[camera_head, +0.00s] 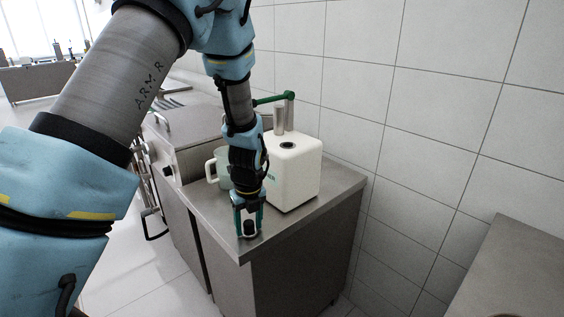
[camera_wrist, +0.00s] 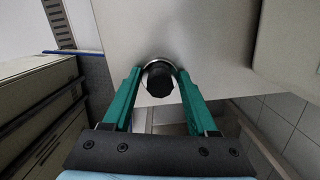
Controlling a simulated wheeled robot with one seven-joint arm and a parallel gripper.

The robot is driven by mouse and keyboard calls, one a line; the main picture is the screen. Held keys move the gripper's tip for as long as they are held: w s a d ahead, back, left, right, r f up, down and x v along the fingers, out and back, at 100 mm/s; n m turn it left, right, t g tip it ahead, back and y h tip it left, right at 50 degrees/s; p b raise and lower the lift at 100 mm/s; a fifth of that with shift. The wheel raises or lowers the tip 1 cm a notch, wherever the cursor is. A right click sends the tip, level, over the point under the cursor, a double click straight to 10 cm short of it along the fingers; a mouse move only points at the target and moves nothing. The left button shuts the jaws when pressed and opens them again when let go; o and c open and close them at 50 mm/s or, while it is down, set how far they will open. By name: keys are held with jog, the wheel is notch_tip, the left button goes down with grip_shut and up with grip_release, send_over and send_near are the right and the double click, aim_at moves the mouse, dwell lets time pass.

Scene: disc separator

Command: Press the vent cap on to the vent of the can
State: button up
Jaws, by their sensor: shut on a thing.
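My gripper (camera_head: 248,222) points down over the near corner of the steel counter and is shut on a black round vent cap (camera_head: 249,228). In the wrist view the black vent cap (camera_wrist: 159,82) sits between the tips of the green fingers, with a pale ring showing around it. I cannot tell whether the cap touches the counter. The white can (camera_head: 296,178) stands upright on the counter, behind and to the right of my gripper. A dark round opening, which looks like the vent (camera_head: 288,146), is on its top. My arm hides part of the can's left side.
A pale jug with a handle (camera_head: 211,170) stands left of the can, partly behind my arm. A green lever on a metal post (camera_head: 289,104) rises behind the can. The tiled wall (camera_head: 420,110) is close on the right. The counter's front edge (camera_head: 215,229) is near my gripper.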

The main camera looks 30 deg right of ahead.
grip_shut()
jog(key=shift+r, duration=0.1)
jog(key=shift+r+p, duration=1.6)
jog(key=shift+r, duration=0.3)
jog(key=shift+r, duration=0.1)
jog(key=shift+r+p, duration=1.9)
jog(key=shift+r, duration=0.5)
